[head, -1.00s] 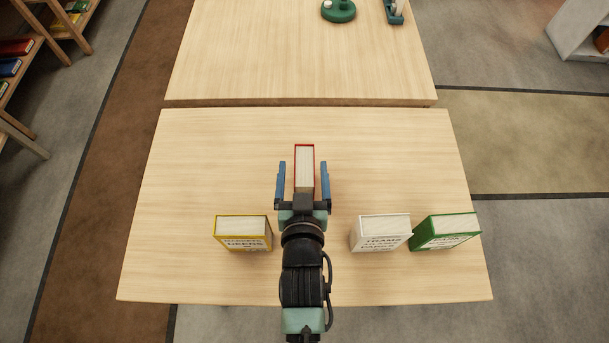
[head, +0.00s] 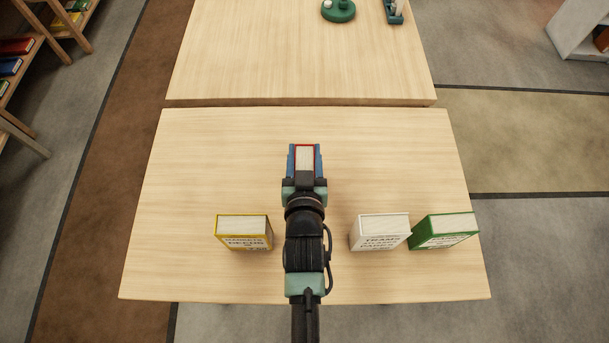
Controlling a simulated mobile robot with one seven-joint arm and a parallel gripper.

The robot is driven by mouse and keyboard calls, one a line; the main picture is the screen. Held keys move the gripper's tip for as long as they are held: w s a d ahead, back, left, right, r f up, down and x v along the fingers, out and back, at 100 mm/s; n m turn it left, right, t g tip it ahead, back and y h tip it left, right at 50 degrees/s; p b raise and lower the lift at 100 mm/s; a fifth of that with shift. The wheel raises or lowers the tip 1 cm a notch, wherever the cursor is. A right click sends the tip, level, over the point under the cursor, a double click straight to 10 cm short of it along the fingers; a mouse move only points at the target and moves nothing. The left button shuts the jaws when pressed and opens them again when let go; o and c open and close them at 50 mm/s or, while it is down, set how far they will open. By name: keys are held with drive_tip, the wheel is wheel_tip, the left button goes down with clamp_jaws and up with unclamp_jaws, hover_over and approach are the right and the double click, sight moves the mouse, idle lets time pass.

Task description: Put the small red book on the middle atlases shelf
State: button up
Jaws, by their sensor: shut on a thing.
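The small red book (head: 305,157) stands upright on the near table, its white page edges facing up and thin red cover edges showing. My gripper (head: 305,160) is shut on it, with one blue finger against each side. The lower part of the book is hidden by my gripper. I cannot tell from this view whether the book still touches the tabletop. I cannot make out which shelf is the middle atlases shelf.
On the near table (head: 210,150) stand a yellow book (head: 243,232) at left, and a white book (head: 380,232) and a green book (head: 444,231) at right. Wooden shelves (head: 35,40) with books are at far left. A green round object (head: 338,10) sits on the far table.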

clamp_jaws()
idle(0.9)
